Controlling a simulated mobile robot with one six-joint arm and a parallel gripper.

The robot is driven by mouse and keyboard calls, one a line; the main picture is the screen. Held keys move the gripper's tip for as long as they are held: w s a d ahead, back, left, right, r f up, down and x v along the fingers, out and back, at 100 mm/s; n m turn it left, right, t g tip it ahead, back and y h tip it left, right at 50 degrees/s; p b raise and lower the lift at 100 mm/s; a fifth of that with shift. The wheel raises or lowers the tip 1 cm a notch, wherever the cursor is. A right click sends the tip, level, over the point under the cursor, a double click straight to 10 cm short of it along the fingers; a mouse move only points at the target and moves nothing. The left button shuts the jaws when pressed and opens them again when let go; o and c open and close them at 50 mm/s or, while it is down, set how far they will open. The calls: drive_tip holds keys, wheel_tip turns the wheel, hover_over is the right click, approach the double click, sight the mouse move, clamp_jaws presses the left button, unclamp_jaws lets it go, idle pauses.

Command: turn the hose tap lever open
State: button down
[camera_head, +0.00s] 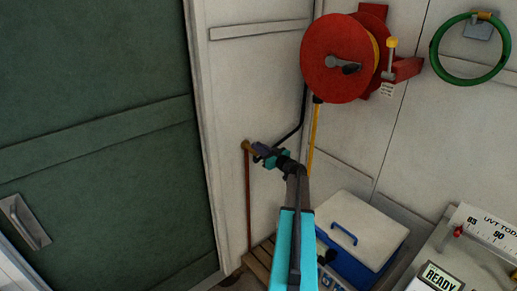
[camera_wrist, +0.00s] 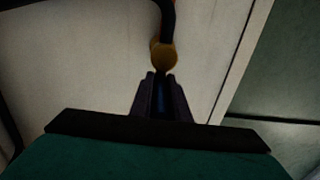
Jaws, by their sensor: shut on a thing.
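The brass hose tap (camera_head: 247,146) is on the pale wall, at the top of a thin copper pipe. In the wrist view its round brass body (camera_wrist: 164,56) is straight ahead of the fingertips. My gripper (camera_head: 260,150) is at the tap, just to its right. In the wrist view my gripper (camera_wrist: 161,82) is shut on the dark blue lever (camera_wrist: 161,98), a strip of which shows between the fingers. The fingers hide most of the lever, and its exact angle is hard to tell in the dim light.
A black hose (camera_head: 304,108) runs from the red hose reel (camera_head: 334,58) down towards the tap. A green door (camera_head: 100,130) is at left. A blue cooler with a white lid (camera_head: 362,228) stands below right, beside a wooden slatted stand (camera_head: 258,262). A green hose ring (camera_head: 436,62) hangs at upper right.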

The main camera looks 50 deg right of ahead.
drive_tip(key=shift+a+f, duration=0.1)
drive_tip(key=shift+f, duration=0.1)
drive_tip(key=c, duration=1.8)
unclamp_jaws()
drive_tip(key=shift+o, duration=0.6)
drive_tip(key=shift+r, duration=0.1)
drive_tip(key=shift+s, duration=0.1)
drive_tip(key=s+a+b, duration=0.1)
drive_tip(key=s+b, duration=0.4)
drive_tip(key=s, duration=0.8)
drive_tip(key=shift+s+a, duration=0.3)
drive_tip(key=shift+a, duration=0.1)
